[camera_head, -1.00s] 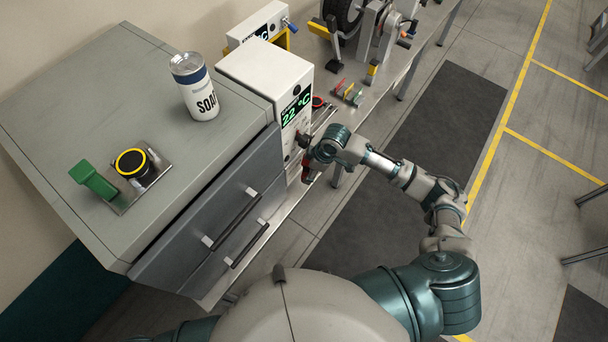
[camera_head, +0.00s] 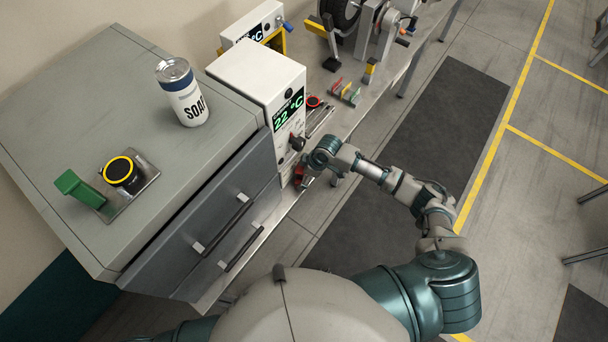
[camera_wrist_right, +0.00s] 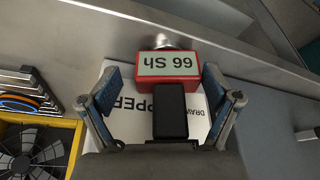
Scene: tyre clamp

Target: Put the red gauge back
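The red gauge (camera_wrist_right: 168,79) has a pale display reading 66 Sh, upside down in the right wrist view, and a silver round end at the top. My right gripper (camera_wrist_right: 162,84) is open, with its blue-padded fingers on either side of the gauge. A gap shows at the left finger; the right finger is very close to it. In the head view, a red part of the gauge (camera_head: 304,180) shows below my right wrist, beside the cabinet front; the arm hides most of the gripper. My left gripper is not in view.
A white sheet with partly hidden lettering (camera_wrist_right: 138,126) lies under the gauge. Wrenches (camera_wrist_right: 35,84) and a yellow-framed fan (camera_wrist_right: 32,150) are at left. The grey cabinet (camera_head: 95,75) carries a soap can (camera_head: 184,95); a white temperature box (camera_head: 255,75) stands beside it.

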